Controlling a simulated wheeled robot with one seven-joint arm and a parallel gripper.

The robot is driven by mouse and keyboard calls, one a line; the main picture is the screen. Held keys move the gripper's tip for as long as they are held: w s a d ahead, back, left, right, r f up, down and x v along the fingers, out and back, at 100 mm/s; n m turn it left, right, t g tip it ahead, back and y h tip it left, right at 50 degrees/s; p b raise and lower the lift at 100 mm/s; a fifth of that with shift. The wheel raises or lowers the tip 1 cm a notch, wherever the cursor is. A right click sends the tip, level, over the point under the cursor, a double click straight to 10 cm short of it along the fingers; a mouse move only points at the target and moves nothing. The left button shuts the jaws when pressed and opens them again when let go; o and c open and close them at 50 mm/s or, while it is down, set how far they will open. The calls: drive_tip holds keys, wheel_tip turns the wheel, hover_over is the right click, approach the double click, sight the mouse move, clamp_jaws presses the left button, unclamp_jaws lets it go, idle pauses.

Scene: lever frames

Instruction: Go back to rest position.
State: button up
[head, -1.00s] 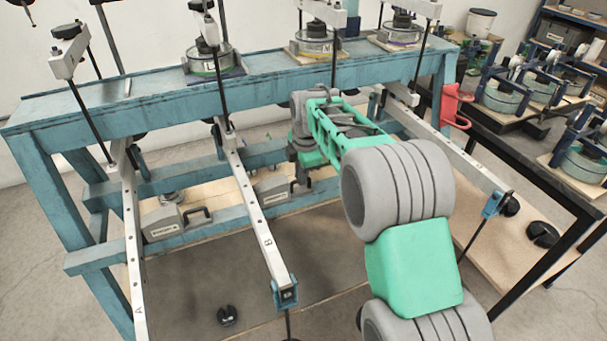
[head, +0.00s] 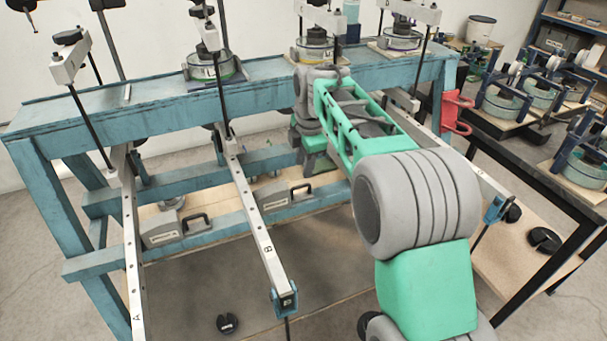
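My green and grey arm (head: 418,200) rises from the lower right of the head view and reaches toward the blue lever frame (head: 150,120). Its far wrist end (head: 308,105) is in front of the frame's top beam, right of lever B (head: 258,220). I cannot make out any gripper fingers; the end of the arm is hidden behind its own links or too small to tell. No held object shows. Lever A (head: 130,250) slopes down at the left. Another lever at the right is partly covered by my arm, and its blue end (head: 495,208) shows.
Black slotted weights lie at the front (head: 228,324) and at the right (head: 543,240). Grey cases (head: 165,232) stand on the lower shelf. A red bracket (head: 456,112) is at the frame's right end, beside a black table (head: 525,160) with several instruments. Floor in front is partly clear.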

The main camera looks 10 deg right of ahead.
drive_tip(key=shift+r, duration=0.2)
